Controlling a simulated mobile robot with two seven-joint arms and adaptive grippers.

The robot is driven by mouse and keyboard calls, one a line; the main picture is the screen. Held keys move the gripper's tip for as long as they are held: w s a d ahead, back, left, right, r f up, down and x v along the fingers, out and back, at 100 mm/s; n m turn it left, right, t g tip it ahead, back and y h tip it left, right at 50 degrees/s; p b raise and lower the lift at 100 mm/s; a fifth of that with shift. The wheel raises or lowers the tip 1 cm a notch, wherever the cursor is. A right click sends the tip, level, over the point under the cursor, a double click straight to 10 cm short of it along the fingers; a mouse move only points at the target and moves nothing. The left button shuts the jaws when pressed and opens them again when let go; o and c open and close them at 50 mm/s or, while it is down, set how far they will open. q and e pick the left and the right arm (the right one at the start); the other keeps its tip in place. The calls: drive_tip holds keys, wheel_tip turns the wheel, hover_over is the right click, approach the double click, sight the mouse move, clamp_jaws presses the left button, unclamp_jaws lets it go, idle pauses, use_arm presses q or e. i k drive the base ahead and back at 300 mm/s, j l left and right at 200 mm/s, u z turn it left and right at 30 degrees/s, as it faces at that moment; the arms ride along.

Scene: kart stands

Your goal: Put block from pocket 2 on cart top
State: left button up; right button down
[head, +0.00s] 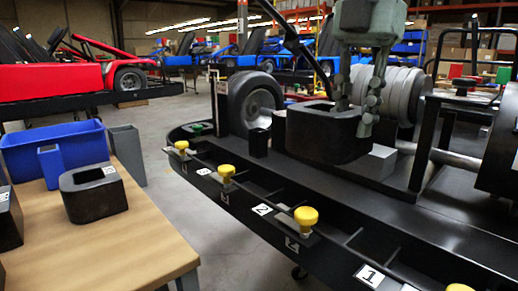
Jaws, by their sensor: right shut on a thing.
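A black block (318,138) with a large opening in its top is at the black cart top (400,213), behind the front row of pockets. My right gripper (358,112) comes down from above and is shut on the block's right-hand wall. The block looks level; I cannot tell whether its underside touches the cart top or hangs just above it. A white tag reading 2 (262,209) marks a pocket on the cart's front edge. The inside of that pocket is hard to see. My left gripper is not in view.
Yellow knobs (306,217) stand up along the cart's front edge. A wheel (256,102) and grey rollers (398,92) stand on the cart. At left, a wooden table (140,238) bears a similar black block (93,195) and a blue bin (82,147). Floor shows between table and cart.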

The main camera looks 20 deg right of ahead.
sight(120, 250)
drive_tip(key=k+l, duration=0.1)
drive_tip(key=k, duration=0.25)
drive_tip(key=i+l+u, duration=0.3)
drive_tip(key=u, duration=0.4)
drive_tip(key=l+u, duration=0.1)
drive_tip(key=u, duration=0.25)
drive_tip(key=l+u, duration=0.1)
drive_tip(key=u, duration=0.3)
drive_tip(key=l+u, duration=0.1)
drive_tip(key=u, duration=0.25)
drive_tip(key=i, duration=0.05)
